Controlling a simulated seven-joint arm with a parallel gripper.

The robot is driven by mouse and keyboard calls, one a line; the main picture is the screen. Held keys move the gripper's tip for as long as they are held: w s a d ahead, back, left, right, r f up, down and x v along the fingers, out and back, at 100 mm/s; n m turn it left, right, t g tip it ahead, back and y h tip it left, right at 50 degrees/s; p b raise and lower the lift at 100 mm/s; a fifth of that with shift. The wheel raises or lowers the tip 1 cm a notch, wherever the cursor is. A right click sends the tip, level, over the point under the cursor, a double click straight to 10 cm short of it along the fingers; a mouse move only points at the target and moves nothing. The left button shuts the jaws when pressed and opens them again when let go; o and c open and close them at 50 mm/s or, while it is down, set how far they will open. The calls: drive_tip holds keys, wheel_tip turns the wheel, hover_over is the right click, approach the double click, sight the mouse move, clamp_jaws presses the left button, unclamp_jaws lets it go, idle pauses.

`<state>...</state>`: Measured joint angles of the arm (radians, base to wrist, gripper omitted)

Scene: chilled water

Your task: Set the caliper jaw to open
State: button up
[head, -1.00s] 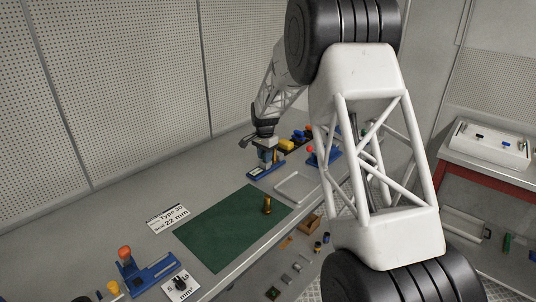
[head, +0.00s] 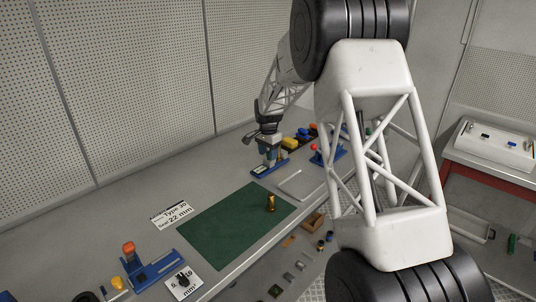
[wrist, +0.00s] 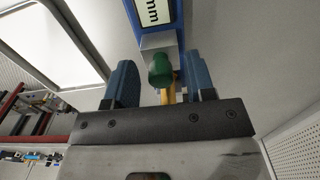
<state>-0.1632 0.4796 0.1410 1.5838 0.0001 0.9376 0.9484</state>
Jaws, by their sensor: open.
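The caliper is a blue device (head: 262,172) at the far part of the bench, below my gripper. In the wrist view its blue body (wrist: 157,32) bears a white label ending in "mm" and a grey metal block. A green rounded knob (wrist: 160,70) stands up from it, with a yellow part behind. My gripper (wrist: 160,62) is open. Its two blue fingers are on either side of the green knob, with a gap on each side. In the head view my gripper (head: 268,152) points down over the caliper, hiding much of it.
A green mat (head: 225,225) with a brass part (head: 271,203) lies nearer. A light tray (head: 300,184) is right of the caliper. Another blue device (head: 318,156) has a red knob; one at front left (head: 155,270) has an orange knob. A card (head: 172,215) reads "22 mm".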

sight(268, 152)
drive_tip(key=shift+r, duration=3.6)
drive_tip(key=shift+s+r, duration=0.1)
drive_tip(key=shift+s+d+r, duration=0.1)
drive_tip(key=shift+s+r, duration=0.1)
drive_tip(key=s+d+r+n, duration=0.1)
drive_tip(key=s+d+r, duration=0.3)
drive_tip(key=s, duration=0.6)
drive_tip(key=s+d+r+n+t, duration=0.1)
drive_tip(key=s+d+r+n, duration=0.15)
drive_tip(key=s+r, duration=0.55)
drive_tip(key=s+d+r+n, duration=0.15)
drive_tip(key=s+d, duration=0.25)
drive_tip(key=s, duration=0.7)
drive_tip(key=s+d+f+n, duration=0.2)
drive_tip(key=s, duration=1.4)
drive_tip(key=s+d+f+n+t, duration=0.1)
drive_tip(key=s+d, duration=0.1)
drive_tip(key=s, duration=1.4)
drive_tip(key=shift+d+f+n+t, duration=0.3)
drive_tip(key=shift+d+f+n, duration=0.05)
drive_tip(key=shift+n, duration=0.05)
